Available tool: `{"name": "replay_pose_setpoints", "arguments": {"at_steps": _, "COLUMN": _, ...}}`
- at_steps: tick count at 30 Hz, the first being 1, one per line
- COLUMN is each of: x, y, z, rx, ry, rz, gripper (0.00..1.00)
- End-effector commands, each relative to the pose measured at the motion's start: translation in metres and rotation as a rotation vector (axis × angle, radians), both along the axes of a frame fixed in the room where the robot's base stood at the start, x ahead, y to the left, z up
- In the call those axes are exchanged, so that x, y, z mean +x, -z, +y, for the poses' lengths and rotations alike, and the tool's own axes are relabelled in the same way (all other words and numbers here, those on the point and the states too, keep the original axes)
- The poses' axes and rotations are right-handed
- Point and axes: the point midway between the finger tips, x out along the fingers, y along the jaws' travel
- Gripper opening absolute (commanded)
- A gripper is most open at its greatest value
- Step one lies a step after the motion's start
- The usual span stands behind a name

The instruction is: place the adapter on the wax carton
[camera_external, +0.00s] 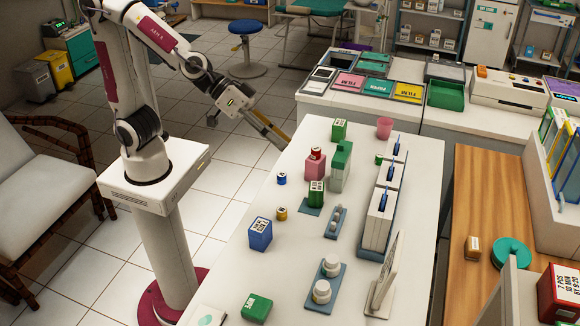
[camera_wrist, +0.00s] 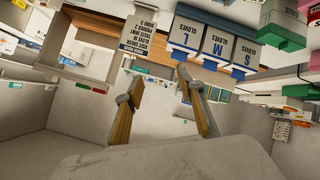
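My gripper (camera_external: 278,134) is raised at the far left corner of the white table, apart from everything on it. In the wrist view its two yellow-padded fingers (camera_wrist: 162,88) are spread with nothing between them. I cannot tell which thing is the adapter or the wax carton, as most labels are too small to read. Small boxes on the table are a blue one with a white label (camera_external: 260,235), a green one (camera_external: 256,308) at the front, a dark green one (camera_external: 316,194) on a blue pad and a green one (camera_external: 339,130) at the back.
The table (camera_external: 232,262) also bears a pink bottle (camera_external: 314,168), a green-and-white container (camera_external: 340,166), a blue jar (camera_external: 281,178), a yellow jar (camera_external: 281,214) and a pink cup (camera_external: 384,128). Upright glove boxes (camera_external: 377,222) stand along the right.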

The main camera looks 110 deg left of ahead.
Motion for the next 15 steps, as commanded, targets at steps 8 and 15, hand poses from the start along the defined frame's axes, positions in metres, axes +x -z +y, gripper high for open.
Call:
{"name": "replay_pose_setpoints", "arguments": {"at_steps": 8, "x": -0.074, "y": -0.005, "z": -0.016, "rx": 0.072, "ry": 0.185, "rz": 0.092, "gripper": 0.39}}
{"name": "replay_pose_setpoints", "arguments": {"at_steps": 15, "x": -0.144, "y": 0.007, "z": -0.009, "rx": 0.173, "ry": 0.285, "rz": 0.209, "gripper": 0.39}}
